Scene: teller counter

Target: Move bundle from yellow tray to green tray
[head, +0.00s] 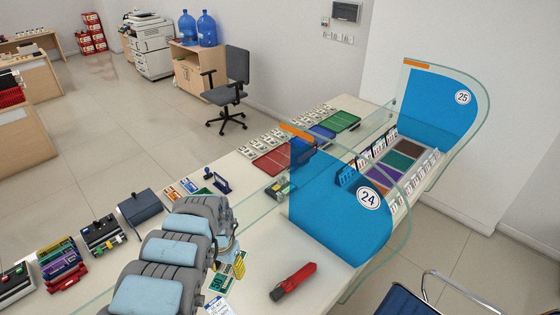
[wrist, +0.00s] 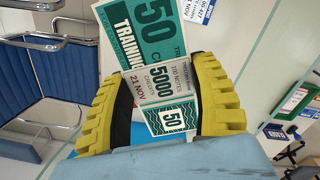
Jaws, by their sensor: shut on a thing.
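The bundle is a stack of green and white notes marked 50, with a pale paper band reading 5000. In the wrist view the bundle (wrist: 165,85) lies between the yellow ribbed fingers of my gripper (wrist: 168,97), which is shut on it from both sides. In the head view my gripper (head: 230,262) is over the near counter, with the bundle (head: 221,284) partly hidden by it. A green tray (head: 342,121) lies farther along the counter, beside a blue one. I cannot make out a yellow tray; my arm covers part of the counter.
A clear glass partition with blue panel 24 (head: 335,215) stands between my gripper and the far trays. A red tool-like object (head: 293,281) lies to the right of my gripper. A red tray (head: 272,160) and rows of small bundles (head: 262,143) lie on the counter.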

